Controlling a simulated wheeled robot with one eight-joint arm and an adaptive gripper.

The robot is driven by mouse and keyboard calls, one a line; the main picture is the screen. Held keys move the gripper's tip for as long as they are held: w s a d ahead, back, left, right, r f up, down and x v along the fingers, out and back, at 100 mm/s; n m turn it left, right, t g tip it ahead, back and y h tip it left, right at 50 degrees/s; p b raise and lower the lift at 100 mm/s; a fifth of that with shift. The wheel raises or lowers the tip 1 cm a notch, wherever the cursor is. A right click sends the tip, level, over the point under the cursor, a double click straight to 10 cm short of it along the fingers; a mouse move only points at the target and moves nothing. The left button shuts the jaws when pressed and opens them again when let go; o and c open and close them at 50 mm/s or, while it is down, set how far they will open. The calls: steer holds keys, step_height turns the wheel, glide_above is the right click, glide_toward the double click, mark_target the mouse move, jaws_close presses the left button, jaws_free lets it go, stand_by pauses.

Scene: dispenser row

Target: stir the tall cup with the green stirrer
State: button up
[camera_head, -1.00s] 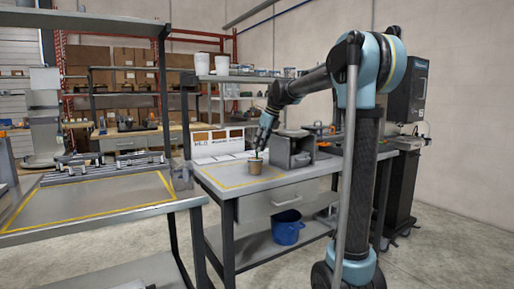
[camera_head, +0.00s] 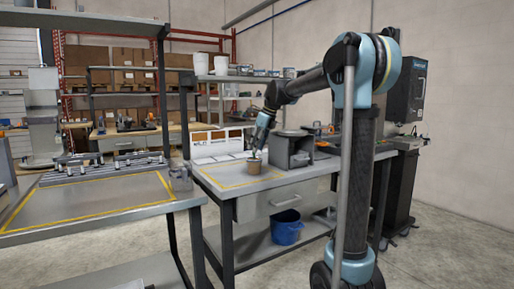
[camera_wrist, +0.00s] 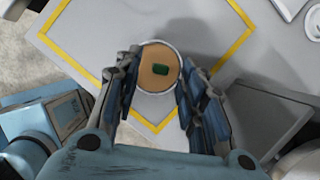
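The cup (camera_head: 254,167) is light brown and stands upright on the grey workbench. The wrist view shows its pale round rim and brown inside (camera_wrist: 158,53) from above. The green stirrer (camera_wrist: 160,70) shows there as a short green block over the middle of the cup; its lower part is hidden. My gripper (camera_wrist: 158,68) is open, with one finger on each side of the stirrer and a clear gap to both. In the head view my gripper (camera_head: 258,146) is just above the cup and largely hides the stirrer.
A grey box-like unit (camera_head: 291,150) stands close to the right of the cup. A yellow taped outline (camera_head: 222,186) marks the bench top (camera_head: 280,179). White panels (camera_head: 217,145) stand behind. The bench front left of the cup is clear.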

steer(key=shift+r, duration=0.1)
steer(key=v, duration=1.1)
steer(key=s+d+f+n, duration=0.6)
steer(key=s+d, duration=0.1)
steer(key=s, duration=0.3)
steer(key=s+d+f+n+h, duration=0.1)
steer(key=s+d+f+n, duration=0.3)
steer(key=s+f, duration=0.5)
steer(key=s+d+f+n+h, duration=0.1)
steer(key=s+d+f+n, duration=0.3)
steer(key=s+f+n, duration=0.3)
steer(key=s+d+f+n+h, duration=0.2)
steer(key=s+d+f+n, duration=0.2)
steer(key=s+f, duration=0.8)
step_height(320, 180, down, 4)
steer(key=shift+s+d+f+n, duration=0.1)
steer(key=shift+s+d+n, duration=0.2)
steer(key=shift+n, duration=0.9)
steer(key=shift+w+f, duration=0.2)
steer(key=shift+w, duration=0.2)
